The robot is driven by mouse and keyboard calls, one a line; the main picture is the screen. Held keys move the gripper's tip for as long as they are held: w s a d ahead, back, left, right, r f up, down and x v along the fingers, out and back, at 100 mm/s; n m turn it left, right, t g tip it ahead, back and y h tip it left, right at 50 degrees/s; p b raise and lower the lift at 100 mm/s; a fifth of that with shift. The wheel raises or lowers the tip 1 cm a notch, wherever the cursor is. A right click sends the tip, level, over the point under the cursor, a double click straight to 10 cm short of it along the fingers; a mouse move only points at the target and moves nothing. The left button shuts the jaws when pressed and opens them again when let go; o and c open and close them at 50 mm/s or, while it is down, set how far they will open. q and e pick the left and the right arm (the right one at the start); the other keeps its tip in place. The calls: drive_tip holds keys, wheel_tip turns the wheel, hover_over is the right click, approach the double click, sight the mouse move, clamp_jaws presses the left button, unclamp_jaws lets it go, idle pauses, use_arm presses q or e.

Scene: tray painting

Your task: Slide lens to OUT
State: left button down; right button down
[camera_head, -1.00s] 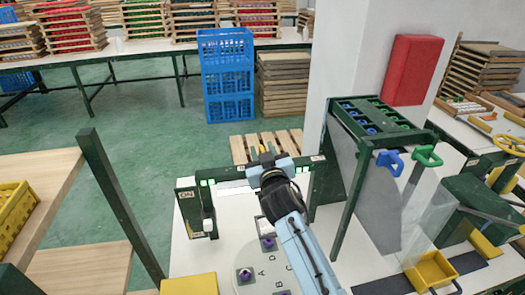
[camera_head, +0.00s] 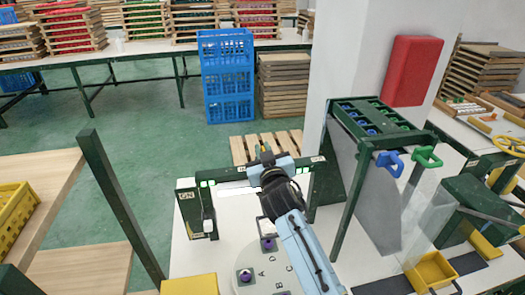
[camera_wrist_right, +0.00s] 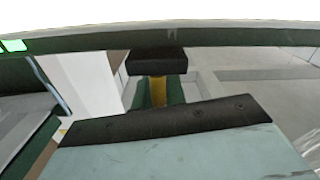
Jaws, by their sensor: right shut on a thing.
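A dark green gate-like frame (camera_head: 187,208) stands on the white table, with lit green patches along its bar and a white strip under it. My right gripper (camera_head: 267,153) is at the top of this bar, near its middle. In the right wrist view its black fingers are shut on a small yellow upright piece (camera_wrist_right: 158,92), which looks like the lens handle. The lens itself is hidden behind my gripper and arm, and I cannot read an OUT label. My left gripper is not in view.
A round grey plate (camera_head: 246,261) with lettered spots and purple pieces lies in front of the frame. A green rack (camera_head: 352,115) with blue and green handles stands to the right. A yellow block (camera_head: 188,285) is at the front left.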

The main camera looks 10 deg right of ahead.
drive_tip(key=d+p, duration=0.4)
drive_tip(key=d, duration=0.6)
drive_tip(key=shift+d, duration=0.35)
drive_tip(key=c, duration=1.5)
unclamp_jaws()
drive_tip(key=shift+d, duration=0.15)
drive_tip(key=shift+s, duration=0.15)
drive_tip(key=s, duration=1.3)
drive_tip(key=shift+s, duration=0.1)
